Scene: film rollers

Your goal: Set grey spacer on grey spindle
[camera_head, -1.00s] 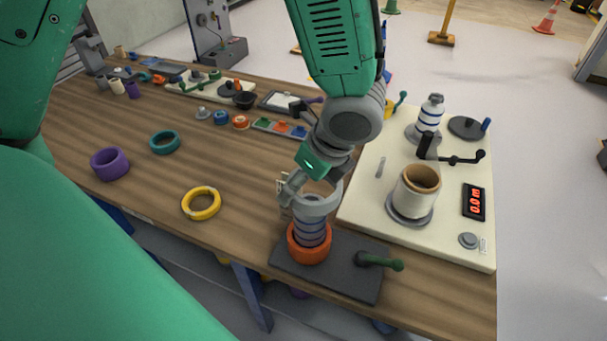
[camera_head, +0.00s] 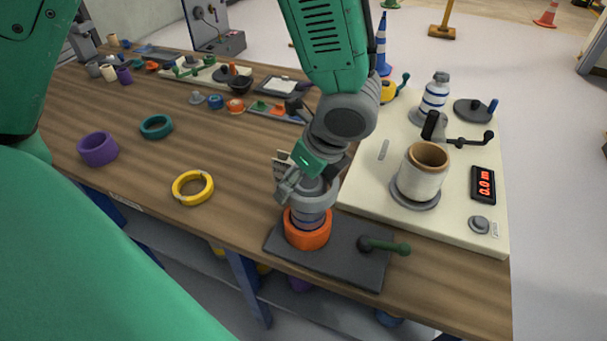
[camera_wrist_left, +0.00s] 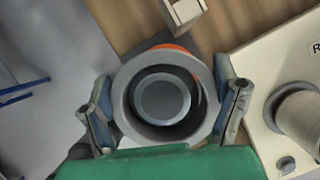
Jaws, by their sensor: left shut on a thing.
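The grey spacer (camera_head: 314,201) is a thick ring held by my left gripper (camera_head: 308,192). An orange ring (camera_head: 308,236) sits around the spindle's base, with a gap beneath the spacer. In the left wrist view the spacer (camera_wrist_left: 132,118) is between the two fingers (camera_wrist_left: 168,108), and the spindle's round top (camera_wrist_left: 163,99) shows inside its hole, with a dark gap around it. The orange ring (camera_wrist_left: 180,48) peeks out behind. My right gripper is not in view.
The spindle stands on a dark plate (camera_head: 345,262) with a green-handled lever (camera_head: 385,246). Right is a cream panel (camera_head: 455,225) with a white roller (camera_head: 420,178) and display (camera_head: 483,185). Yellow (camera_head: 178,190), teal (camera_head: 156,127) and purple (camera_head: 98,150) rings lie left.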

